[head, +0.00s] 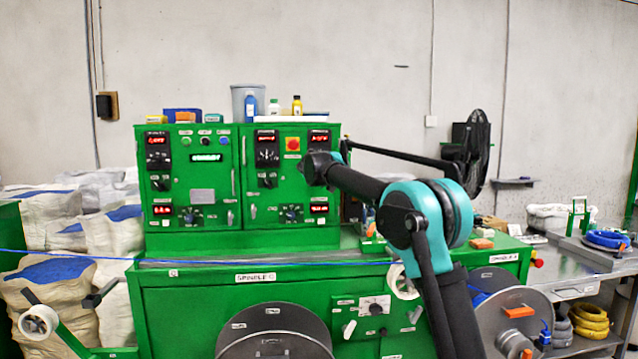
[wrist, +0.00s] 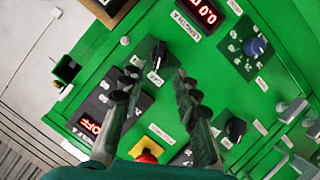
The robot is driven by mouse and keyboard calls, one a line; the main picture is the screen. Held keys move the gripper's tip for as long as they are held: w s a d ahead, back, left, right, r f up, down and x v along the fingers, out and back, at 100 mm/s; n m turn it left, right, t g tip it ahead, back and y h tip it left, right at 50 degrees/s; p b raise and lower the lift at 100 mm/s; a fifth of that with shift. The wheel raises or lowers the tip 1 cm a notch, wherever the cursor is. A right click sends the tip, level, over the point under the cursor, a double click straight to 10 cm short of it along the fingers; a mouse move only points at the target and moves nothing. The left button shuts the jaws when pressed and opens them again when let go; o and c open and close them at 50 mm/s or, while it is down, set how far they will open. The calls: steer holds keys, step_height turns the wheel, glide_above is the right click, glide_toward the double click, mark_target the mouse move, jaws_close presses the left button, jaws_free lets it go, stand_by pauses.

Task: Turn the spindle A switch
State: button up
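The green control cabinet (head: 185,228) stands on a green bench and carries displays, buttons and rotary switches. My gripper (head: 318,168) is at the right half of its front, covering part of the panel. In the wrist view my gripper (wrist: 159,70) is open, its two dark fingers apart. A black switch knob (wrist: 160,52) shows by the fingertips; I cannot tell whether they touch it. Another black knob (wrist: 236,129) and a blue knob (wrist: 256,46) lie to the right. Small labels are unreadable, so I cannot tell which switch is spindle A.
A red button on yellow (wrist: 148,157) is low between the fingers. A red-lit display (wrist: 202,10) is above. Bottles and a grey bucket (head: 248,100) stand on the cabinet. A blue cable (head: 70,255) crosses at left. A large reel (head: 275,335) sits below the bench front.

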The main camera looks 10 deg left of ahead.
steer(key=shift+v, duration=2.1)
steer(key=shift+d, duration=0.15)
steer(key=s+d+f+m+g+h, duration=0.1)
steer(key=s+d+f+m+g, duration=0.1)
steer(key=s+d+f, duration=0.6)
steer(key=s+d+f+m+g+h, duration=0.1)
steer(key=s+d+f, duration=0.35)
steer(key=d, duration=0.55)
steer(key=s+d+f+m+g+h, duration=0.1)
steer(key=s+d+f+m+g, duration=0.1)
steer(key=s+d+f, duration=0.5)
steer(key=s+d+f+g, duration=0.1)
steer(key=s+d+f, duration=0.2)
steer(key=s+f, duration=0.5)
steer(key=s+d+f+m+g+y, duration=0.1)
steer(key=s+d+f, duration=0.3)
steer(key=s+f, duration=0.5)
steer(key=s+d+f+m+g+y, duration=0.1)
steer(key=s+d+f+g, duration=0.2)
steer(key=s+f, duration=0.5)
steer(key=s+d, duration=0.1)
steer(key=s, duration=0.8)
steer(key=shift+d+f, duration=0.2)
steer(key=shift+f, duration=0.15)
